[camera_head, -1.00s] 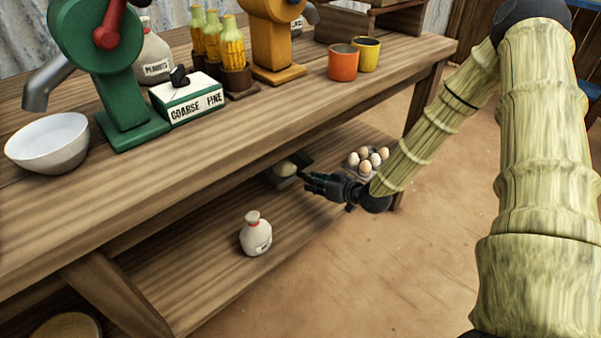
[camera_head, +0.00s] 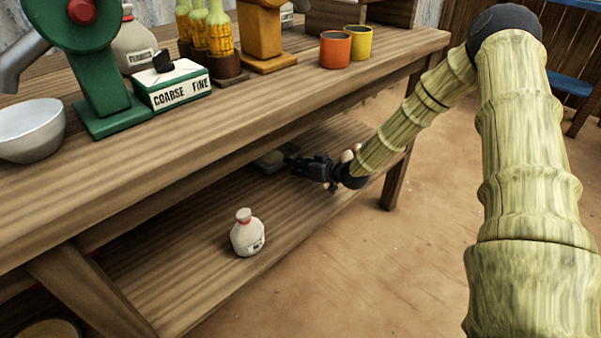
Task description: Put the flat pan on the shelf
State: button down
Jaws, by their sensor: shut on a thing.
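The flat pan (camera_head: 268,162) is a dark, shallow shape at the far part of the lower shelf (camera_head: 195,248), below the table top. The table's front edge partly hides it, and something pale shows in it. My gripper (camera_head: 289,160) is dark and reaches in from the right at shelf height, shut on the pan's near side. The fingertips are small and dark against the pan. I cannot tell whether the pan rests on the shelf or is held just above it.
A small white sack (camera_head: 247,233) stands on the shelf nearer to me. Eggs (camera_head: 347,155) are mostly hidden behind my arm. Above, the table top (camera_head: 290,90) holds a green grinder (camera_head: 100,75), a bowl (camera_head: 31,130) and cups (camera_head: 335,50). Shelf boards between sack and pan are bare.

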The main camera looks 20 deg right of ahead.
jog(key=shift+f, duration=0.45)
jog(key=shift+r, duration=0.1)
jog(key=c, duration=1.3)
grip_release()
